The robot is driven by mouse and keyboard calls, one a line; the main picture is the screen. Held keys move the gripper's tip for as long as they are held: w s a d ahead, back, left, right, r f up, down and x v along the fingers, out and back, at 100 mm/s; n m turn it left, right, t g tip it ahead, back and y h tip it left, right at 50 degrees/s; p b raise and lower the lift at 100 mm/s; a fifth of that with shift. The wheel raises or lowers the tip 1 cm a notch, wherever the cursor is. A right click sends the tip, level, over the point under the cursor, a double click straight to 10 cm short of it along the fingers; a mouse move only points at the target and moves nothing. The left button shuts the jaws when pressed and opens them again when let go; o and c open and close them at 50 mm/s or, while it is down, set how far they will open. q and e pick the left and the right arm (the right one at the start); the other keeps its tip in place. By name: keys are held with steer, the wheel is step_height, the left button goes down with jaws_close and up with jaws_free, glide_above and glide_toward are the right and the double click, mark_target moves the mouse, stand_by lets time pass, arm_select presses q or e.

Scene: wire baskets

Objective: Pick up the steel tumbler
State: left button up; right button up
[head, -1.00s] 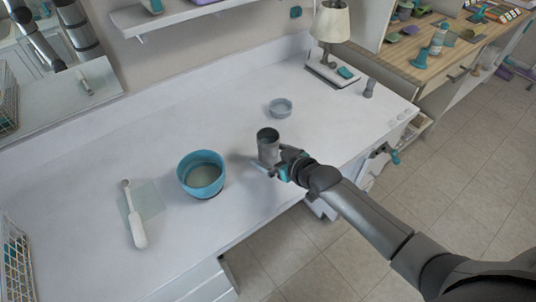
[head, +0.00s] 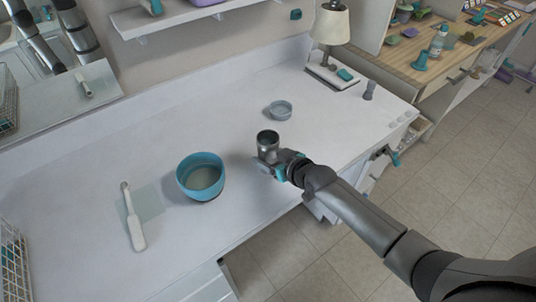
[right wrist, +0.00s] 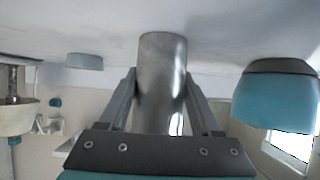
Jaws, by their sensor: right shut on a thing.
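The steel tumbler (head: 267,142) is a grey metal cup standing upright over the white counter, right of the blue bowl. My right gripper (head: 272,164) comes in from the right and is shut on it. In the right wrist view the tumbler (right wrist: 163,80) sits between the two fingers of my right gripper (right wrist: 165,95), one on each side. I cannot tell whether its base touches the counter. My left gripper is not in view.
The blue bowl (head: 188,185) stands close left of the tumbler. A small grey-blue dish (head: 280,111) is behind it. A white brush-like tool (head: 134,220) lies further left, and a lamp (head: 330,25) stands at the back right. The counter (head: 215,115) behind the bowl is clear.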

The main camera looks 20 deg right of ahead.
jaws_close()
step_height(320, 180, up, 20)
steer(key=p, duration=0.5)
stand_by(0.3)
steer(key=shift+o, duration=2)
jaws_free()
jaws_close()
